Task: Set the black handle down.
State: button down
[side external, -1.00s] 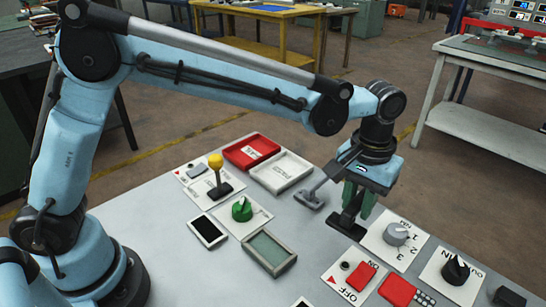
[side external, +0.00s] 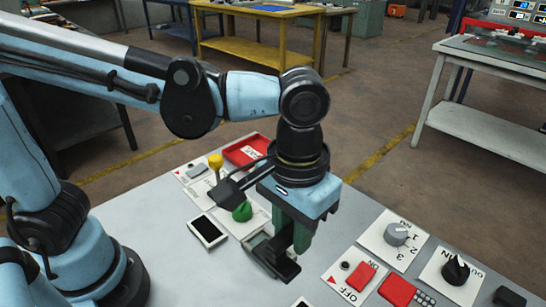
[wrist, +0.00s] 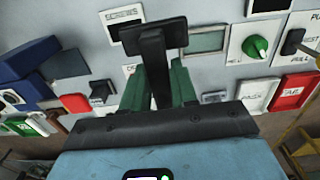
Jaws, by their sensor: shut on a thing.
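The black handle (side external: 275,262) is a dark T-shaped piece with a flat bar at its lower end. My gripper (side external: 288,238) has green fingers and is shut on the handle's stem. In the wrist view the handle (wrist: 153,37) sticks out beyond the two green fingers of my gripper (wrist: 159,78). In the side view the handle overlaps the right end of the grey-green tray (side external: 258,243). I cannot tell whether its bar touches the table (side external: 215,280).
A green knob (side external: 242,211) and a black-screened device (side external: 207,230) lie to the left. A yellow-topped lever (side external: 215,162) and a red tray (side external: 247,150) are behind. A red OFF switch panel (side external: 360,276) and a grey dial (side external: 396,234) are on the right.

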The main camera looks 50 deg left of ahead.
jog(key=s, duration=0.1)
jog(key=s+a, duration=0.1)
jog(key=s, duration=0.1)
jog(key=shift+a+f, duration=0.2)
jog(key=shift+a, duration=0.05)
jog(key=shift+w+a+f, duration=0.1)
jog(key=shift+a+f, duration=0.05)
jog(key=shift+w+a+f, duration=1.1)
jog(key=shift+w+f, duration=0.4)
jog(key=shift+f, duration=0.3)
jog(key=shift+w+a+f, duration=1.15)
jog(key=shift+w+f, duration=0.35)
jog(key=shift+f, duration=0.3)
jog(key=shift+w+a+f, duration=1.1)
jog(key=shift+w+f, duration=0.4)
jog(key=shift+f, duration=0.3)
jog(key=shift+f, duration=0.15)
jog(key=c, duration=0.9)
grip_release()
